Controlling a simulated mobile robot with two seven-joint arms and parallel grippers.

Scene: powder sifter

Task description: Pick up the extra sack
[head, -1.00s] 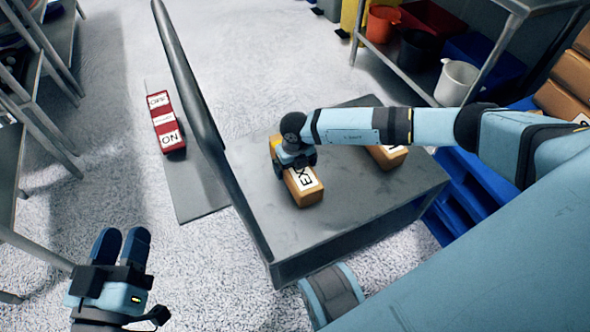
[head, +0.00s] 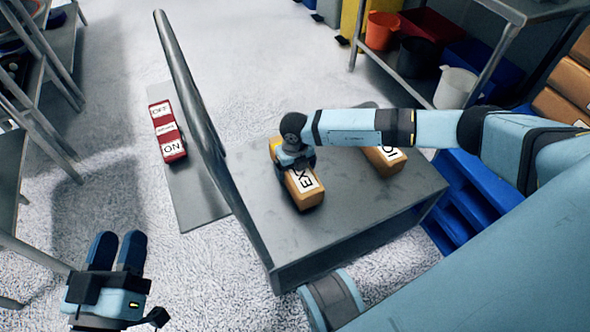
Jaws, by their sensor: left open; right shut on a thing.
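The extra sack (head: 305,190) is a tan block with a white label reading "EX", partly covered by my gripper. It is on or just above the grey metal top (head: 350,225); I cannot tell which. My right gripper (head: 293,165) comes down over its far end and is shut on it. A second tan sack (head: 385,160) with a white label lies to the right, partly hidden behind my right arm. My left gripper (head: 117,255) is open and empty above the floor at the lower left.
An upright metal panel (head: 205,120) edges the grey top on the left. A red ON/OFF switch (head: 167,132) is beyond it. A blue pallet (head: 465,190) is at the right. Shelving with a white bucket (head: 456,88) stands at the back right. Racks line the left.

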